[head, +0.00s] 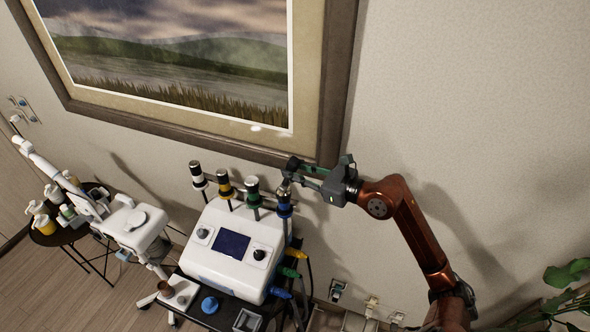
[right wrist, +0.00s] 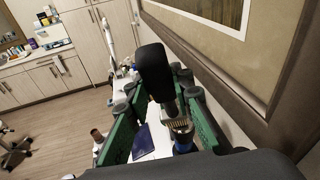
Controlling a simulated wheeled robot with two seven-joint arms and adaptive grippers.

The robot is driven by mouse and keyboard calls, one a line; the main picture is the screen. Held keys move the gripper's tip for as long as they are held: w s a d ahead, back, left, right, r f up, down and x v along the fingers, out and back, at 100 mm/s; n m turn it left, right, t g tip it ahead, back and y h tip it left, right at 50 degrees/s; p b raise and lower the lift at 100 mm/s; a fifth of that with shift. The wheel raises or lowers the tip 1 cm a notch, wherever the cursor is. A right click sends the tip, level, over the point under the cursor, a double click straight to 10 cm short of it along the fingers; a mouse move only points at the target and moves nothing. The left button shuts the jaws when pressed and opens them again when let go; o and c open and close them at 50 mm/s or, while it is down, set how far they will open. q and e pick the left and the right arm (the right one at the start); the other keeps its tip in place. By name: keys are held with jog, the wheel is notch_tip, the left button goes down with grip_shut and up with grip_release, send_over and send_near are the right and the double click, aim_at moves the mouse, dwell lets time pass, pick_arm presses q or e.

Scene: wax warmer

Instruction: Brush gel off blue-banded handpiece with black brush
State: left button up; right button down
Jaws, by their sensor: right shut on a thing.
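My right gripper (head: 303,172) is shut on the black brush at the top right of the white machine. In the right wrist view, the black brush (right wrist: 153,70) sits between the green finger pads. Its dark handle points up toward the picture's top, and its tan bristles (right wrist: 180,126) point down. The blue-banded handpiece (head: 284,203) stands in its holder at the machine's right end, just below the gripper. It also shows partly under the bristles (right wrist: 184,147). I cannot tell whether bristles and handpiece touch. No gel can be made out. My left gripper is not in view.
Green-banded (head: 253,193), yellow-banded (head: 224,184) and black-banded (head: 197,176) handpieces stand to the left. The white machine (head: 212,262) is below them on a black cart. A framed picture (head: 330,110) hangs on the wall close behind the gripper.

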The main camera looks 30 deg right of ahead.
jog(key=shift+w+d+b, duration=0.25)
jog(key=shift+b, duration=0.05)
dwell(0.6)
jog(key=shift+w+d, duration=0.1)
jog(key=shift+w+d+b, duration=0.25)
jog(key=shift+d+b, duration=0.05)
jog(key=shift+d, duration=0.05)
jog(key=shift+w+d+r, duration=0.15)
jog(key=shift+w+d, duration=0.05)
dwell(0.4)
jog(key=shift+s+a, duration=0.1)
